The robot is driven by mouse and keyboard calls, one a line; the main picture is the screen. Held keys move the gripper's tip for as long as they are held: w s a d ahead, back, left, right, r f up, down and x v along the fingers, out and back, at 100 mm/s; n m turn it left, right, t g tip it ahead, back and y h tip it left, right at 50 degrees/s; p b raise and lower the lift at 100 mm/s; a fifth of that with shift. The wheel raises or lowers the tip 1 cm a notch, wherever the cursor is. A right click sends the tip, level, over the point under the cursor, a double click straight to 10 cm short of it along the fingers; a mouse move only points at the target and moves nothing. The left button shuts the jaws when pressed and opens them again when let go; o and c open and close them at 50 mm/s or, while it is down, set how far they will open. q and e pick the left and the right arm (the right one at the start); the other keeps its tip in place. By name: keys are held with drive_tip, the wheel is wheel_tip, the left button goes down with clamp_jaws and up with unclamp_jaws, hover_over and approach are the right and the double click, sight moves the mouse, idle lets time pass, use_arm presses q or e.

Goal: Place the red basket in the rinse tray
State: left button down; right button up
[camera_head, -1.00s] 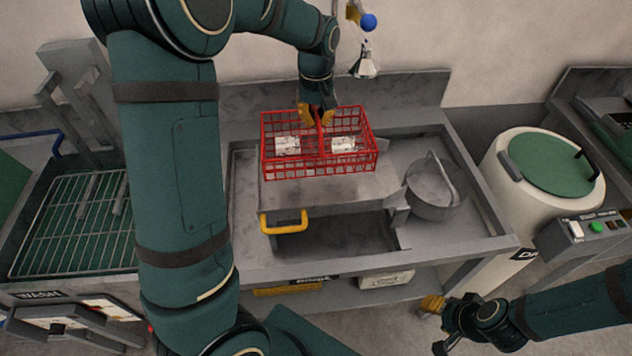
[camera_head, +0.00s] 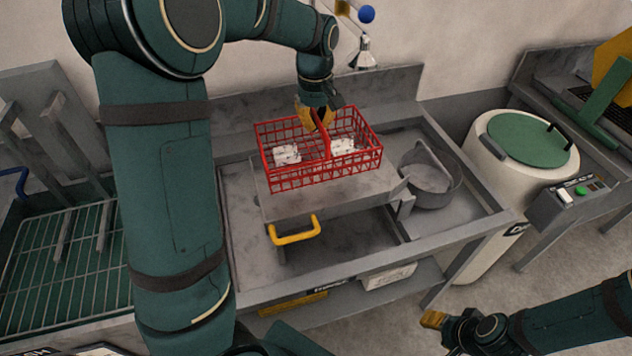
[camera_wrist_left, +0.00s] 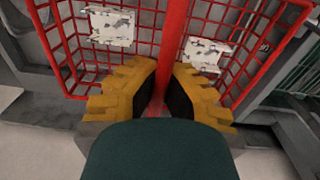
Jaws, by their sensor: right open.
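The red basket (camera_head: 297,180), a wire basket with a central divider, holds two pale mottled blocks (camera_head: 287,154). In the head view it appears to rest on a raised grey platform with a yellow handle, inside the grey rinse tray (camera_head: 240,245); any gap beneath it is hard to judge. My left gripper (camera_head: 316,118) is at the divider's top. In the left wrist view its yellow fingers (camera_wrist_left: 162,82) flank the red divider bar closely and look shut on it. My right gripper (camera_head: 434,332) is open and empty at the lower right, away from the basket.
A grey bucket (camera_head: 428,177) stands right of the basket. A white drum with a green lid (camera_head: 533,146) is further right. A green-floored tray with a wire rack (camera_head: 60,265) lies left. The yellow platform handle (camera_head: 294,232) sticks out in front.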

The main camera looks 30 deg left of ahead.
use_arm(q)
hover_over(316, 155)
wheel_tip(316, 155, down, 5)
drive_tip(key=shift+d+r+b, duration=0.1)
drive_tip(key=shift+r+b, duration=0.05)
drive_tip(key=shift+b, duration=0.15)
drive_tip(key=shift+f+b, duration=0.3)
drive_tip(key=shift+f, duration=2.3)
drive_tip(key=shift+f, duration=0.15)
drive_tip(key=c, duration=1.1)
unclamp_jaws()
drive_tip(key=shift+c, duration=0.2)
wheel_tip(316, 155, up, 12)
drive_tip(key=shift+s+r+p, duration=0.1)
drive_tip(key=shift+r+p, duration=0.1)
drive_tip(key=shift+p, duration=0.6)
